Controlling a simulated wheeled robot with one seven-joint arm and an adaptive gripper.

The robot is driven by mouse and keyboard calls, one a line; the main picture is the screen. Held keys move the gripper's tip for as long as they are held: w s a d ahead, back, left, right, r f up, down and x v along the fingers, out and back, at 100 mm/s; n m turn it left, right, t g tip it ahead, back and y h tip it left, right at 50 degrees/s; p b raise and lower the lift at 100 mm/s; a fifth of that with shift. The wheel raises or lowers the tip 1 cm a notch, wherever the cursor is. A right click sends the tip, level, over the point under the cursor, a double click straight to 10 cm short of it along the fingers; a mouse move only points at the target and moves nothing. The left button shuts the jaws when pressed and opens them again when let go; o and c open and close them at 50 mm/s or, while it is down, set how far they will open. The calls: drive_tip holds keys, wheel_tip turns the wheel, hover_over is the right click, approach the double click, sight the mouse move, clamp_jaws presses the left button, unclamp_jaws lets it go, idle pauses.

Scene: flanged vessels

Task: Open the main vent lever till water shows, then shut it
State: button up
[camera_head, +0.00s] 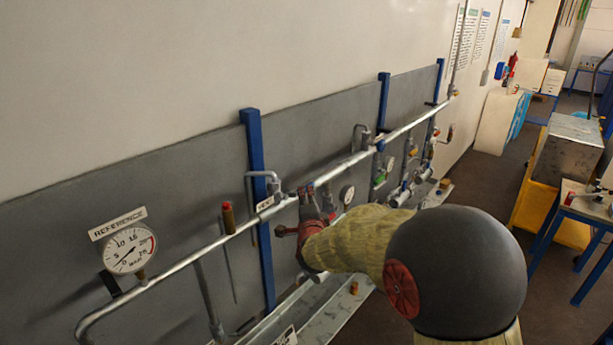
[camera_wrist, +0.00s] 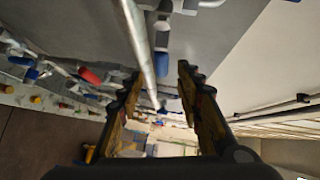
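A silver pipe (camera_head: 200,252) runs along the grey back panel, with a small label plate (camera_head: 265,203) on it whose wording I cannot read for sure. A bent vent spout (camera_head: 262,174) rises beside this plate. My gripper (camera_head: 308,192) is at the pipe just right of the plate, and my arm hides much of that spot. I cannot make out the main vent lever there. In the wrist view my gripper (camera_wrist: 160,72) has its fingers spread, with the pipe (camera_wrist: 140,45) showing in the gap and nothing clearly held. No water is visible at the spout.
A gauge (camera_head: 129,248) under a REFERENCE plate is at the left. A red-tipped brown handle (camera_head: 228,217) stands on the pipe left of the spout. Blue posts (camera_head: 255,150) hold the pipe. A green-handled valve (camera_head: 379,178) and a small gauge (camera_head: 347,195) are farther right. A metal trough (camera_head: 325,312) runs below.

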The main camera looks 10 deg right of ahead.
drive_tip(key=shift+p+x, duration=1)
drive_tip(key=shift+x, duration=3.05)
drive_tip(key=shift+r, duration=0.15)
drive_tip(key=shift+c, duration=0.4)
drive_tip(key=c, duration=0.7)
clamp_jaws()
